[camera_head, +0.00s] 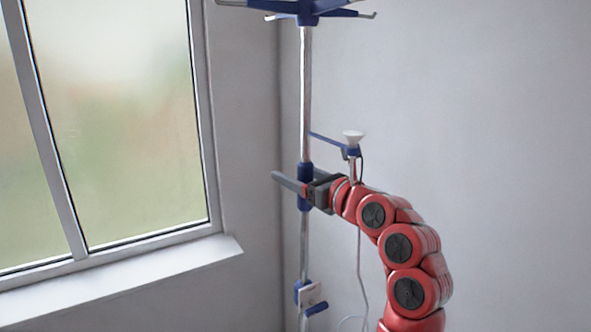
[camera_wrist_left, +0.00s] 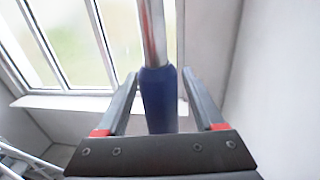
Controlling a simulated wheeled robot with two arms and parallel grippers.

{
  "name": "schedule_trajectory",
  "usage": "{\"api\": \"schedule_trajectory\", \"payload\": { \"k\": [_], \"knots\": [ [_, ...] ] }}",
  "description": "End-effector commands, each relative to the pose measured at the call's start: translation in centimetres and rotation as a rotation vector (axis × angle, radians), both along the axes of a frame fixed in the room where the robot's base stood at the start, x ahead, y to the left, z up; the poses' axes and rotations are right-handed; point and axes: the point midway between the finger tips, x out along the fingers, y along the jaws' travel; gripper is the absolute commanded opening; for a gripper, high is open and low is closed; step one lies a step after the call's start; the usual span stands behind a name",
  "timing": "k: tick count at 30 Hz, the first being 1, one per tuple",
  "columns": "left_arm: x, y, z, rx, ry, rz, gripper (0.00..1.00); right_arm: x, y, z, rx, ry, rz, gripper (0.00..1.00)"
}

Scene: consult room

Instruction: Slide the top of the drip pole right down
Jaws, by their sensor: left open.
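The drip pole (camera_head: 305,95) stands upright near the room corner, a silver tube with a blue hook head (camera_head: 308,8) cut off by the top edge of the head view. A blue collar (camera_head: 304,201) sits partway down the pole. My left gripper (camera_head: 293,182) is at the height of this collar with its jaws open. In the left wrist view the collar (camera_wrist_left: 158,100) and the silver tube (camera_wrist_left: 152,35) above it stand between the two fingers, with gaps on both sides. My right gripper is not in view.
A blue side arm with a white cup (camera_head: 352,138) sticks out right of the pole, above my wrist. A thin cable (camera_head: 361,270) hangs below it. A white and blue box (camera_head: 310,294) is lower on the pole. A window (camera_head: 120,120) and sill (camera_head: 130,270) are left.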

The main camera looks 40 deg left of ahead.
Motion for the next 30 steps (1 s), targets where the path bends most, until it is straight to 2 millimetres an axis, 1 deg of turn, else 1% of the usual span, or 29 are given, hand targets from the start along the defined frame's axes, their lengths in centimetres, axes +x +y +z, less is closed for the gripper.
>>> {"api": "schedule_trajectory", "payload": {
  "k": [5, 6, 11, 15, 17, 18, 30],
  "knots": [
    [0.01, 0.02, -0.06, 0.0, 0.0, 0.0, 0.69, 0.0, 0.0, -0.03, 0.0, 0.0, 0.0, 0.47],
    [0.01, 0.02, -0.06, 0.0, 0.001, 0.0, 0.68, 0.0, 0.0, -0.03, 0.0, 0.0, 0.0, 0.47],
    [0.01, 0.0, -0.06, 0.0, 0.001, 0.0, 0.39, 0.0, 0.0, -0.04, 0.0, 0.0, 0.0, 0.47],
    [0.01, 0.0, -0.06, 0.0, 0.001, 0.0, 0.14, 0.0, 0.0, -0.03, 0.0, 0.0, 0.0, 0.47],
    [0.01, 0.0, -0.07, -0.001, 0.001, 0.001, 0.03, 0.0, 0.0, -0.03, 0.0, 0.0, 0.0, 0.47],
    [0.01, 0.0, -0.07, -0.001, 0.001, 0.001, 0.0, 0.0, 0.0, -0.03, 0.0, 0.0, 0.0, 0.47],
    [0.0, 0.0, -0.07, -0.001, 0.001, 0.001, 0.0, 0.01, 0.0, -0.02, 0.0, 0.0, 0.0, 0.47]
  ]
}}
